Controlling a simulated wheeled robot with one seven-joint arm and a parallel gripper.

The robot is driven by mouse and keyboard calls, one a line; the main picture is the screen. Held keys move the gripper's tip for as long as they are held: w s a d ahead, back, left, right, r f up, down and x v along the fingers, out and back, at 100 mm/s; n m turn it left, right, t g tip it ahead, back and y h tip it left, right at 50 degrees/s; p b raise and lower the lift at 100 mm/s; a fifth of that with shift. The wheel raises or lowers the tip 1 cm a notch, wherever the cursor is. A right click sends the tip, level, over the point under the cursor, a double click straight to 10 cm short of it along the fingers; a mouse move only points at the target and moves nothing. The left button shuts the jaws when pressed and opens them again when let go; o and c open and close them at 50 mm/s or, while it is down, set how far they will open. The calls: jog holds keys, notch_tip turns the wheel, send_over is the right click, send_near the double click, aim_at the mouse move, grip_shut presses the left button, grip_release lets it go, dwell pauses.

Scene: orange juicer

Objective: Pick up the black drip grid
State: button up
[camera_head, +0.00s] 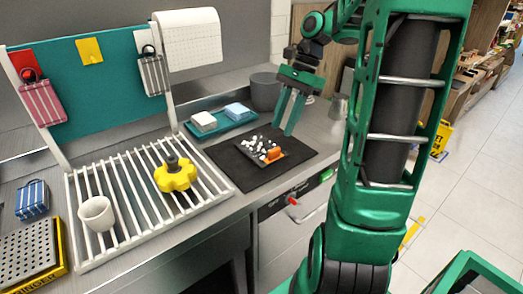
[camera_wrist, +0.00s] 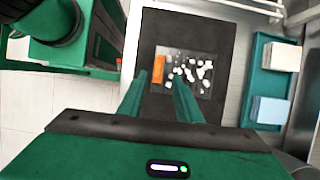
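A dark perforated grid (camera_head: 27,252), which looks like the drip grid, lies at the lower left of the head view in a yellow-edged base (camera_head: 60,270). The picture's edge cuts off part of it. My gripper (camera_head: 284,126) is far to its right, above the dark mat (camera_head: 238,172). In the wrist view my gripper (camera_wrist: 167,72) has its two green fingers apart with nothing held between them. The grid is not in the wrist view.
A white slatted rack (camera_head: 140,215) with a white cup (camera_head: 97,213) and yellow knob-like piece (camera_head: 176,178) lies between my gripper and the grid. White bits and an orange piece (camera_head: 273,154) lie on the mat. A teal tray (camera_head: 222,126) is behind.

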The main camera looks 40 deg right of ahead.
aim_at(276, 148)
jog(key=shift+x, duration=3.95)
jog(key=shift+d, duration=0.15)
jog(key=shift+c, duration=0.3)
grip_shut()
